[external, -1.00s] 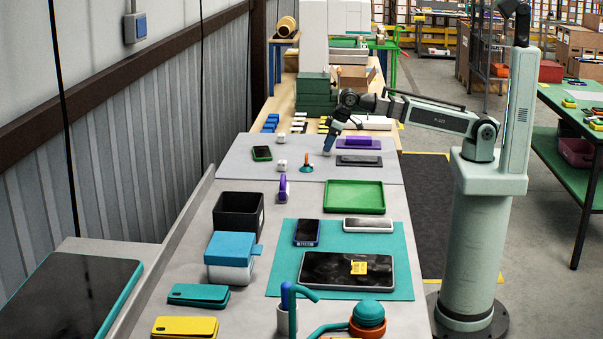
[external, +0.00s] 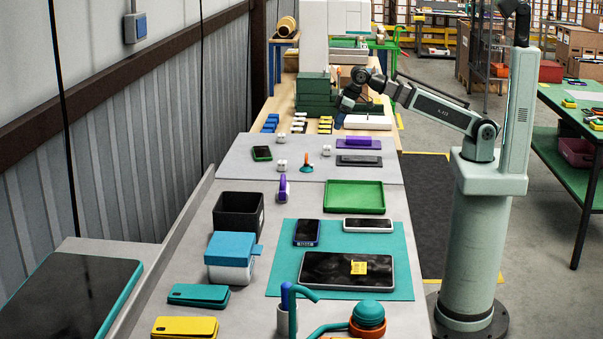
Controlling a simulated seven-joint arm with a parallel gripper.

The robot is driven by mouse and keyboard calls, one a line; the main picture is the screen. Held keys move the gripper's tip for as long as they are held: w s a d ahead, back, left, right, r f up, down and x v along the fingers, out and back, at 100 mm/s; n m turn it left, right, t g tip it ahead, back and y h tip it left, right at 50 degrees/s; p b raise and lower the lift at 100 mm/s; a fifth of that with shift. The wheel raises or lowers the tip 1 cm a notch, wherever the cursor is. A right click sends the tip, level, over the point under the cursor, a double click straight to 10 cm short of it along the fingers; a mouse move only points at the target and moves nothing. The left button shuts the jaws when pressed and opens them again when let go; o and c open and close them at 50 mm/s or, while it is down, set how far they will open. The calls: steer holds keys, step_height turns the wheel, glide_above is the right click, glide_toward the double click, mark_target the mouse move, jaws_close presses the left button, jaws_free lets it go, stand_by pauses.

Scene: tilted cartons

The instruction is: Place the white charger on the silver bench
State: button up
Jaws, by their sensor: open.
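A small white block (external: 326,150), which looks like the white charger, stands on the light grey, silver-looking bench (external: 225,166). Two similar white blocks stand to its left, one farther back (external: 282,138) and one nearer (external: 281,165). Which of them is the task's charger cannot be told for certain. My gripper (external: 339,122) is open, pointing down and to the left, above the far edge of the bench and clear of the blocks. Nothing shows between its fingers, though they are small and dark here.
An orange and teal object (external: 307,165) stands near the blocks, with a phone (external: 262,153) to the left. A purple item (external: 361,143) and a dark grey item (external: 358,160) lie to the right. A green tray (external: 354,197) is nearer. Crowded shelves stand behind.

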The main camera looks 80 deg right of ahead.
mark_target(324, 146)
stand_by(0.4)
steer(key=shift+w+a+x, duration=0.1)
steer(key=shift+a+x, duration=0.1)
steer(key=shift+x, duration=1.65)
steer(key=shift+w+a+x, duration=0.1)
steer(key=shift+a+x, duration=0.05)
steer(key=shift+x, duration=1.7)
steer(key=shift+d+x, duration=0.2)
steer(key=shift+x, duration=1.1)
steer(key=shift+d+x, duration=0.15)
steer(key=shift+x, duration=1.15)
steer(key=shift+w+r, duration=0.15)
steer(key=shift+w, duration=0.05)
steer(key=c, duration=1.2)
steer(key=shift+o, duration=0.2)
steer(key=shift+r, duration=0.1)
